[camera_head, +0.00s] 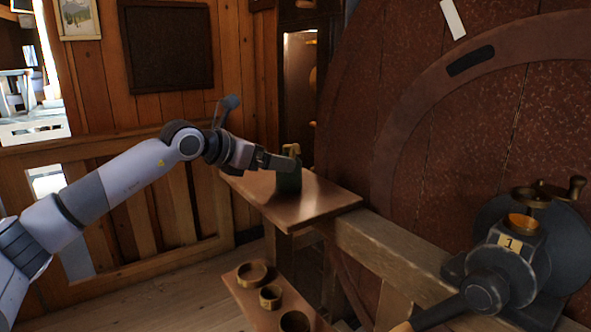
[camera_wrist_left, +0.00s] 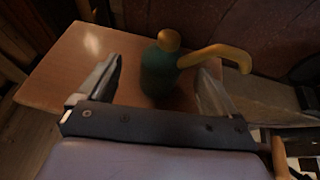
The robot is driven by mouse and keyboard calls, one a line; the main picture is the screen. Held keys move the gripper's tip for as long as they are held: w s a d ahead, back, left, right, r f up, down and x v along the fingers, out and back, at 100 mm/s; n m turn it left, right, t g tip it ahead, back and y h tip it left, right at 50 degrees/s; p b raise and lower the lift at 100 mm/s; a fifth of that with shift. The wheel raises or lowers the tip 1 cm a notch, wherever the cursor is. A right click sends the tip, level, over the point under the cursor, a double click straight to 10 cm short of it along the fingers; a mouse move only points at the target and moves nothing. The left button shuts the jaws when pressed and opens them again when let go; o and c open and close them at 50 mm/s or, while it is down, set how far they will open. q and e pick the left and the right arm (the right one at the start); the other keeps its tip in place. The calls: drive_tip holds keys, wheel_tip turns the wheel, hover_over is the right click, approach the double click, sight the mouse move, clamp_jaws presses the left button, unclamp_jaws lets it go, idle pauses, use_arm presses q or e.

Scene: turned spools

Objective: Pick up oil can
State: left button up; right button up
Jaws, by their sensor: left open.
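The oil can (camera_head: 288,178) has a dark green body and a brass-coloured top, and stands upright on a small wooden table. In the left wrist view the oil can (camera_wrist_left: 158,72) shows its round brass cap and a curved brass spout pointing right. My left gripper (camera_head: 281,161) is at the can, its arm coming in from the left. In the wrist view the left gripper (camera_wrist_left: 160,80) is open, with one finger on each side of the can. The spout passes over the right finger. I cannot tell whether either finger touches the can. My right gripper is not in view.
The wooden table (camera_head: 320,197) is otherwise bare. A lower shelf (camera_head: 250,299) holds brass rings (camera_head: 252,273). A dark machine marked 1 (camera_head: 510,243) stands at the right. A large reddish wheel (camera_head: 400,130) rises behind the table. A wooden beam (camera_head: 385,249) runs right from the table.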

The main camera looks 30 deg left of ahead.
sight(286, 183)
use_arm(q)
drive_tip(key=shift+s+d+f+p+x, duration=0.15)
drive_tip(key=shift+p+x, duration=0.1)
drive_tip(key=shift+x, duration=0.75)
drive_tip(key=shift+s+f+p+x, duration=0.15)
drive_tip(key=shift+p+x, duration=0.1)
drive_tip(key=shift+x, duration=0.8)
drive_tip(key=shift+w+d+f+p+x, duration=0.15)
drive_tip(key=shift+p+x, duration=0.1)
drive_tip(key=shift+x, duration=0.75)
drive_tip(key=shift+a, duration=0.1)
drive_tip(key=c, duration=1)
